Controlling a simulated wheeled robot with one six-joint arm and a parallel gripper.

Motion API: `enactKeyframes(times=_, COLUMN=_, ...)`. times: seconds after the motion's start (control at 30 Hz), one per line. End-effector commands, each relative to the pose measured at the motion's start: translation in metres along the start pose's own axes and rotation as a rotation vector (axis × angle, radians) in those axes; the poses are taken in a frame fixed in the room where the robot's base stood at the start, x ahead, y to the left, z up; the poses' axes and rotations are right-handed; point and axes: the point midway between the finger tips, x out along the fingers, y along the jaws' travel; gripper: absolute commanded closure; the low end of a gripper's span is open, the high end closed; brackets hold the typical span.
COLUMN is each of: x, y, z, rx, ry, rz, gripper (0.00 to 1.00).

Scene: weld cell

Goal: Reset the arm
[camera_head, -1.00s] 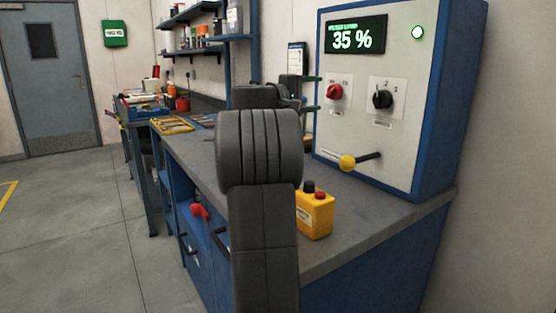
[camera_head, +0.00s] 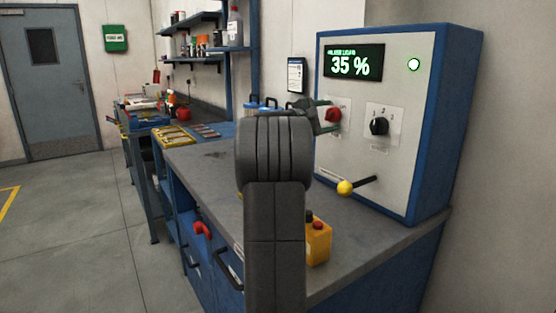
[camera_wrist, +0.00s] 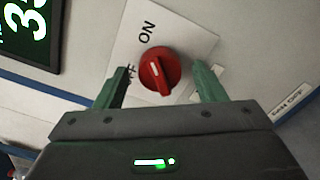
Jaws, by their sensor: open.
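My arm rises in the middle of the head view, and my gripper (camera_head: 326,116) is at the front of the control cabinet (camera_head: 432,130). In the wrist view my gripper (camera_wrist: 160,88) is open, with its green fingers on either side of the red rotary knob (camera_wrist: 160,71). I cannot tell whether the fingers touch it. The red knob (camera_head: 333,115) also shows in the head view, partly behind my gripper.
The cabinet has a display (camera_head: 353,63) reading 35 %, a lit green lamp (camera_head: 414,65), a black selector (camera_head: 379,126) and a yellow-tipped lever (camera_head: 346,188). A yellow button box (camera_head: 319,243) stands on the bench (camera_head: 385,243), partly behind my arm. Open floor lies left.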

Motion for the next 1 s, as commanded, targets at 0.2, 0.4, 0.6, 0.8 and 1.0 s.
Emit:
enactKeyframes(times=0.2, x=0.0002, y=0.0039, z=0.0023, rx=-0.142, ry=0.001, rz=-0.001, gripper=0.36)
enactKeyframes(times=0.4, x=0.0000, y=0.0043, z=0.0026, rx=-0.265, ry=0.001, rz=-0.001, gripper=0.36)
enactKeyframes(times=0.6, x=0.0000, y=0.0042, z=0.0024, rx=-0.380, ry=0.001, rz=-0.001, gripper=0.36)
enactKeyframes(times=0.8, x=-0.0001, y=0.0040, z=0.0022, rx=-0.491, ry=0.000, rz=-0.001, gripper=0.36)
enactKeyframes(times=1.0, x=-0.0001, y=0.0042, z=0.0024, rx=-0.595, ry=0.000, rz=-0.001, gripper=0.36)
